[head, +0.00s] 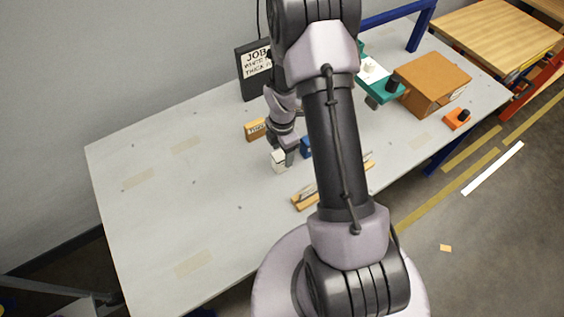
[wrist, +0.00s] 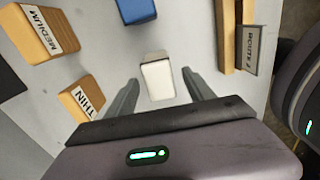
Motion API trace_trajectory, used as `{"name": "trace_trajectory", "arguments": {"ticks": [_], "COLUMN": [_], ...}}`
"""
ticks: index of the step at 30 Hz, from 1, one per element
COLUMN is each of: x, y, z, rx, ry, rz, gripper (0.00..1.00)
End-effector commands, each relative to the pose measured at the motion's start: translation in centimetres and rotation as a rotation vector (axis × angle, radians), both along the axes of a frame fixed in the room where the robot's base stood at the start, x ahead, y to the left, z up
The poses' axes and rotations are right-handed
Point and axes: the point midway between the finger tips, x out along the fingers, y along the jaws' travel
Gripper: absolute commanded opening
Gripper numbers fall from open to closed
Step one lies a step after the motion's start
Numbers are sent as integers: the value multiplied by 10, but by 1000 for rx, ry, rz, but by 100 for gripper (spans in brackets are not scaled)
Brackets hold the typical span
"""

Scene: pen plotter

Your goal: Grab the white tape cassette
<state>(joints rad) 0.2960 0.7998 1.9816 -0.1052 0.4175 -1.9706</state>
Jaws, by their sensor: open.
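The white tape cassette (wrist: 157,80) is a small white block in the wrist view. It lies between the tips of my gripper (wrist: 158,88), with a gap to each finger. My gripper is open. In the head view the white cassette (head: 278,160) shows beside my gripper (head: 287,157) on the table, partly covered by it. Whether the fingers are at the cassette's height cannot be told.
A blue block (wrist: 136,9) lies just beyond the cassette. Wooden blocks labelled MEDIUM (wrist: 42,32) and THIN (wrist: 82,101) lie to the left. A wooden rack (wrist: 228,35) is at right. A cardboard box (head: 432,82) stands farther back. The table's left side (head: 150,210) is clear.

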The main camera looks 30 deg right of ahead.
Motion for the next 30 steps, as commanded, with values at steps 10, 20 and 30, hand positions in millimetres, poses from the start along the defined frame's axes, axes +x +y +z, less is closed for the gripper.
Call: {"name": "trace_trajectory", "arguments": {"ticks": [10,20,30], "x": [0,0,1], "y": [0,0,0], "z": [-14,-14,30], "rx": [0,0,-1], "ry": [-1,-1,-5], "rz": [1,1,0], "gripper": [46,0,0]}}
